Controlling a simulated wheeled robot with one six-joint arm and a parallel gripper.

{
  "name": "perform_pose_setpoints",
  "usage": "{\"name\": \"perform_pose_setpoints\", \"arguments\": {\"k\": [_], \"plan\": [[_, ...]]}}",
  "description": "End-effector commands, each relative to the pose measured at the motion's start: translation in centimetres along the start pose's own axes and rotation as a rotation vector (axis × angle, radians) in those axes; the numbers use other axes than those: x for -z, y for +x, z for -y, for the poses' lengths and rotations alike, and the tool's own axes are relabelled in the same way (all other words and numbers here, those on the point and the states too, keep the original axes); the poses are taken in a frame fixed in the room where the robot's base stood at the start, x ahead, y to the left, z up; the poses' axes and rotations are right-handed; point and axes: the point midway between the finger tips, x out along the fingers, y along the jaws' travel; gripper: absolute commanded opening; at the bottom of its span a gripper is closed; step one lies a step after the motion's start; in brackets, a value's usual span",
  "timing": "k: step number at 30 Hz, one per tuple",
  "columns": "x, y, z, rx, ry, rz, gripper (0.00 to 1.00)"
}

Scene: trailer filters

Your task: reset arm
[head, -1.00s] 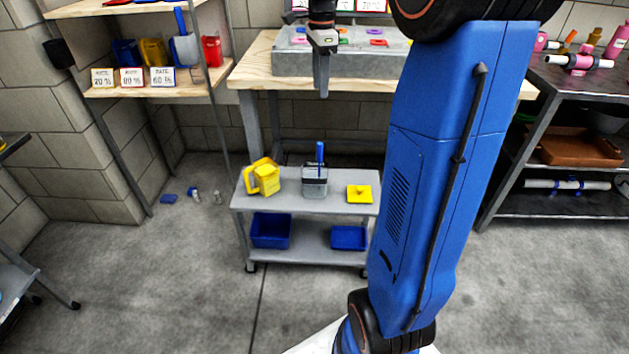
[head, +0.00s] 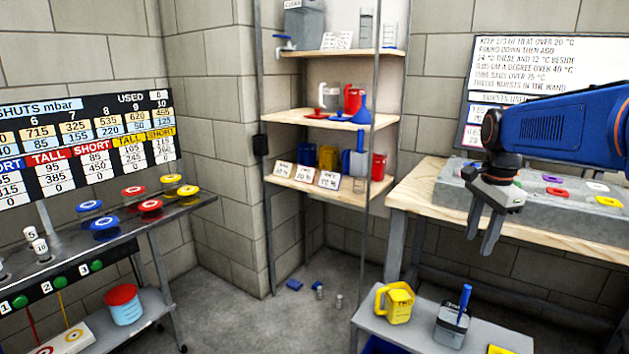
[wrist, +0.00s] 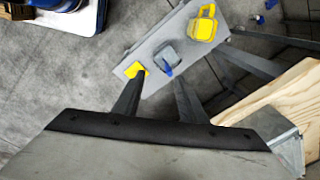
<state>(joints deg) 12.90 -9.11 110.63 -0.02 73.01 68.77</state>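My gripper (head: 484,228) hangs from my blue arm in the head view, in front of the wooden workbench (head: 418,190), with its fingers pointing down. The two fingers are apart and nothing is between them. In the wrist view my gripper (wrist: 158,98) also shows its fingers spread and empty. Below them is the grey cart (wrist: 135,58) with a yellow jug (wrist: 204,24), a grey container with a blue handle (wrist: 168,56) and a yellow square piece (wrist: 136,70). The gripper is apart from all of these.
A shelf rack (head: 330,123) with jugs and cards stands in the corner. A side table (head: 55,262) with red, blue and yellow discs is at the left. A grey block (head: 560,205) lies on the workbench. Small items (head: 295,284) lie on the floor, with clear floor around them.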

Motion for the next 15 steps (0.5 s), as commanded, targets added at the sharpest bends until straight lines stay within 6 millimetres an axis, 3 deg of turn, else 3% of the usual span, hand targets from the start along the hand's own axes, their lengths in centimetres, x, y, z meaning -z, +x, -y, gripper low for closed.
{"name": "perform_pose_setpoints", "arguments": {"k": [6, 15], "plan": [[-4.3, 0.2, -5.1, 0.066, -0.312, -0.029, 0.38], [-8.9, 2.0, -12.0, 0.147, -0.737, -0.091, 0.38]]}}
